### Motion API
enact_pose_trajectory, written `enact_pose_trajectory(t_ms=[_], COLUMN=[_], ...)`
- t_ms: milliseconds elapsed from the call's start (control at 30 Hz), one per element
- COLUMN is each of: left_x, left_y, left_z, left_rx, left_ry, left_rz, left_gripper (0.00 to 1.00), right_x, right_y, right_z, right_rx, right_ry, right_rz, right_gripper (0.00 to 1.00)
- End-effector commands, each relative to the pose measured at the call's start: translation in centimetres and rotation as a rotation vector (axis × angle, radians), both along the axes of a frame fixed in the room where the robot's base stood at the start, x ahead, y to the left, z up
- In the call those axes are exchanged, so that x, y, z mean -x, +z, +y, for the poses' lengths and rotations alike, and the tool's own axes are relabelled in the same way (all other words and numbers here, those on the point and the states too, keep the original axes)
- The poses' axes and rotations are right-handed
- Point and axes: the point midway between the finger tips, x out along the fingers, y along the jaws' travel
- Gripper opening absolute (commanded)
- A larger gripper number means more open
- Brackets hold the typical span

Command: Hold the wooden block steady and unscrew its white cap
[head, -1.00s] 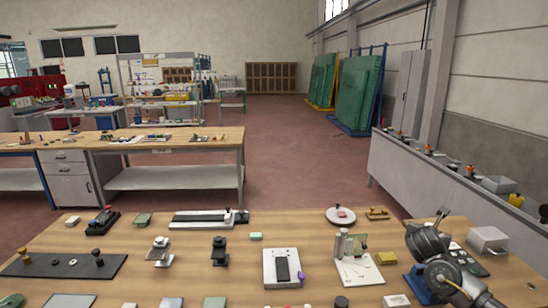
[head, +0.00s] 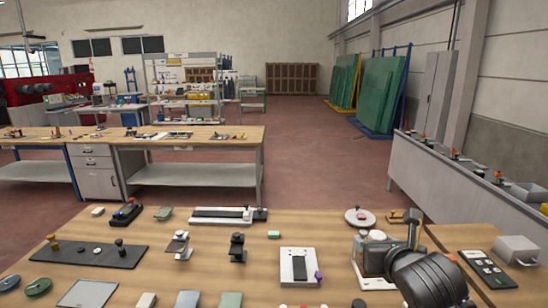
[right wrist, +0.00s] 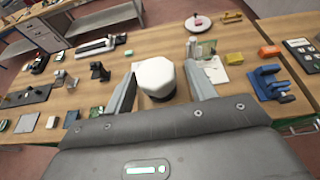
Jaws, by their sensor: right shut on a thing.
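A white, many-sided cap (right wrist: 155,76) sits between the fingers of my right gripper (right wrist: 163,68) in the right wrist view, with a dark collar under it. The right gripper is shut on it, above the table. In the head view the right gripper (head: 388,245) is at the lower right, with a small white top (head: 376,236), probably the cap, by its fingers. I cannot make out the wooden block in either view; whatever is below the cap is hidden. My left gripper is not in view.
The wooden table (head: 215,270) is crowded with fixtures. A white board with a black slot (head: 299,265) lies left of the right gripper. A grey box (head: 517,248) is at the far right.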

Motion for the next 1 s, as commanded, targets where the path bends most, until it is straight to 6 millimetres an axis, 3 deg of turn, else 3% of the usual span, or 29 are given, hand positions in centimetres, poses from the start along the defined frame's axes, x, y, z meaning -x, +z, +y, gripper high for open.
enact_pose_trajectory(t_ms=[33,500,1000], left_x=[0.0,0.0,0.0], left_y=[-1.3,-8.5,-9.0], left_z=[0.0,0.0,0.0], left_rx=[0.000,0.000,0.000], left_ry=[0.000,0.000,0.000], left_rz=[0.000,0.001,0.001], left_gripper=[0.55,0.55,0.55], right_x=[0.0,-0.1,0.0], right_y=[-1.3,-8.5,-9.1], right_z=[0.0,0.0,0.0], right_rx=[0.000,-0.001,-0.002], right_ry=[0.000,-0.002,-0.001], right_rz=[-0.001,-0.002,-0.002], right_gripper=[0.15,0.15,0.15])
